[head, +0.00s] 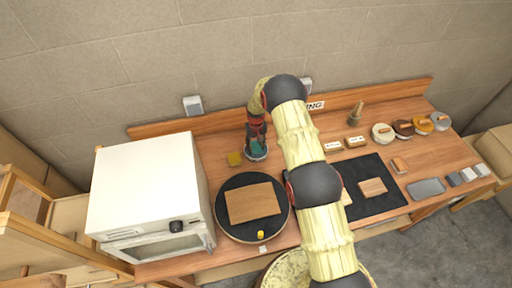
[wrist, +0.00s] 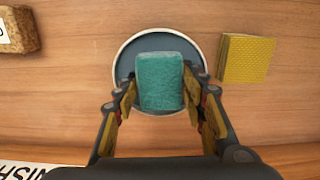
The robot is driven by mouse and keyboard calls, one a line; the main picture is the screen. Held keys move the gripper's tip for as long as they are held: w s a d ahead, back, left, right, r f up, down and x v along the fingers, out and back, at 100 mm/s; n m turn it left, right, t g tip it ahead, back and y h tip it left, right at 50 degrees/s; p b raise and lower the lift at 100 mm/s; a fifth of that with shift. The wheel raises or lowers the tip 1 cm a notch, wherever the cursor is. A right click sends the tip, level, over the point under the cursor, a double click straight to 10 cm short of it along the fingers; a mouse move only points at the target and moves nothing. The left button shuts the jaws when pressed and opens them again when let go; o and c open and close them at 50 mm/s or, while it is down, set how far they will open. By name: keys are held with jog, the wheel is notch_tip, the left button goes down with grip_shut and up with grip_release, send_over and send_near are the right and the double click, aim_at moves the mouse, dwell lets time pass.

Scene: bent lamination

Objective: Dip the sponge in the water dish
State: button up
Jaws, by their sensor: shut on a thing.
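The teal sponge (wrist: 160,85) sits between the fingertips of my gripper (wrist: 160,97) in the wrist view, and my gripper is shut on it. The round water dish (wrist: 122,66), with a pale rim and grey-blue inside, lies directly behind the sponge in that view. In the head view my gripper (head: 257,136) points down at the back of the bench, with the sponge (head: 258,147) at the dish (head: 257,157). The sponge hides much of the dish, and I cannot tell whether it touches the water.
A yellow textured block (wrist: 246,58) stands close beside the dish. A brown block (wrist: 20,30) is at the wrist view's upper left. In the head view, a wooden board (head: 253,203) lies on a black disc (head: 226,224), and a white oven (head: 148,185) stands left.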

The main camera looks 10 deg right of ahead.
jog(key=shift+r, duration=0.1)
dwell(0.3)
jog(key=shift+r, duration=1.4)
jog(key=shift+r+p, duration=0.5)
jog(key=shift+r, duration=2)
